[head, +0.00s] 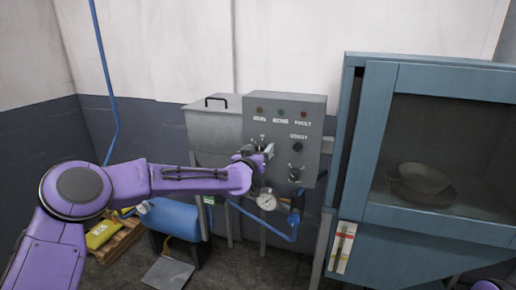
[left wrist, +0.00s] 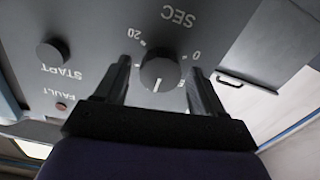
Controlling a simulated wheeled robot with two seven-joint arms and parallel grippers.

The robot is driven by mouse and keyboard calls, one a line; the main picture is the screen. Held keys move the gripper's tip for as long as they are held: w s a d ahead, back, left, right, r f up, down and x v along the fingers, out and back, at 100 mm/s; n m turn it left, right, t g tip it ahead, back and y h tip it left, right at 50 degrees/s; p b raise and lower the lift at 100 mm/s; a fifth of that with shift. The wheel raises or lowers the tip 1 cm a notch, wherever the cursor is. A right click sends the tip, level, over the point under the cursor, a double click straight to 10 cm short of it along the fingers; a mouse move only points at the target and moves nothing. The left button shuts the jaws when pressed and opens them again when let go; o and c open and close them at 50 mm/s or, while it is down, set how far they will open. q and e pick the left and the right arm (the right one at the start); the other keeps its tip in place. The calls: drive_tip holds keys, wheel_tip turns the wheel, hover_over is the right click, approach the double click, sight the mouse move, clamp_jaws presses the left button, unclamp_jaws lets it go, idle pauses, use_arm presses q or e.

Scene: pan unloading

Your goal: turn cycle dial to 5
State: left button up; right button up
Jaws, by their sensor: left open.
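The cycle dial (left wrist: 160,72) is a round dark knob on the grey control panel (left wrist: 95,25), with a white pointer line, marks 0 and 20, and SEC lettering, seen upside down in the left wrist view. Its pointer is toward the bottom of that picture. My left gripper (left wrist: 160,85) is open, with one finger on each side of the dial; whether they touch it I cannot tell. In the head view my left gripper (head: 266,152) is at the panel's left part and hides the dial. My right gripper is not in view.
A START button (left wrist: 52,53) and FAULT lamp (left wrist: 61,106) sit beside the dial. Another knob (head: 295,174) and a pressure gauge (head: 266,200) are lower. A blue cabinet (head: 352,200) stands close on the right. A blue tank (head: 170,217) is below my left arm.

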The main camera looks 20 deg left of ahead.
use_arm(q)
drive_tip(key=c, duration=1.1)
drive_tip(key=shift+o, duration=0.2)
drive_tip(key=shift+a+n+b, duration=0.2)
drive_tip(key=shift+n+b, duration=3.7)
drive_tip(key=shift+n, duration=1.9)
